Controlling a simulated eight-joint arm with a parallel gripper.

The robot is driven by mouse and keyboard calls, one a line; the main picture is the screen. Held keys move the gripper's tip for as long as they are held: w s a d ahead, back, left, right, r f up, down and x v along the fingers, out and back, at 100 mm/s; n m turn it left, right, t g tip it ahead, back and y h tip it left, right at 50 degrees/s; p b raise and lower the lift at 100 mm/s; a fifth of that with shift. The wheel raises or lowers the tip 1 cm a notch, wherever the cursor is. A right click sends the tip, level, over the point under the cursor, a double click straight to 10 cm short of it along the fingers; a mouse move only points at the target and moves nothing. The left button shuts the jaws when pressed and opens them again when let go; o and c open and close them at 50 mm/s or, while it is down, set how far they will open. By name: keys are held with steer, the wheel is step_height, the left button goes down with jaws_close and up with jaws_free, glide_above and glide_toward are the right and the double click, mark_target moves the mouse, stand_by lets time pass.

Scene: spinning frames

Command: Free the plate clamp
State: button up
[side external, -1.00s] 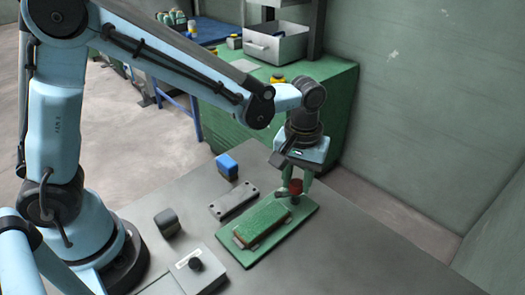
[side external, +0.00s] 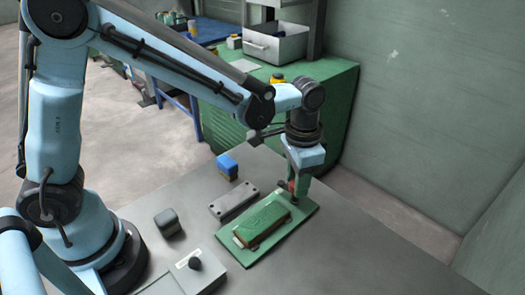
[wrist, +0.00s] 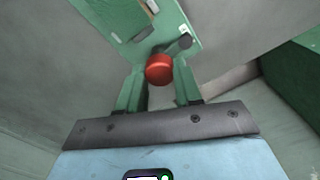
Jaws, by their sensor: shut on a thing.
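The plate clamp is a flat green base (side external: 290,232) on the grey table, with a green-topped block (side external: 264,219) lying across it. A round red knob (wrist: 159,68) stands at the base's far end, with a dark metal part (wrist: 185,42) beside it in the wrist view. My gripper (wrist: 160,76) is shut on the red knob, its two green fingers on either side. In the side view my gripper (side external: 295,186) points down at that end and mostly hides the knob. Finger contact is hard to see in detail.
Left of the base lie a grey plate with holes (side external: 233,200), a blue block (side external: 227,166), a dark grey block (side external: 167,222) and a control box (side external: 195,272) with a black knob. The table right of the base is clear. A green cabinet (side external: 335,100) stands behind.

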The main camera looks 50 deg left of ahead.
steer(key=shift+m, duration=0.6)
steer(key=shift+s+m, duration=0.1)
steer(key=shift+m, duration=0.2)
steer(key=o, duration=1)
steer(key=shift+o, duration=0.2)
step_height(320, 180, up, 12)
steer(key=s+a+f+n+t, duration=0.3)
steer(key=s+a+n+t, duration=0.4)
steer(key=a, duration=0.6)
steer(key=shift+s+a, duration=0.4)
steer(key=shift+s, duration=0.5)
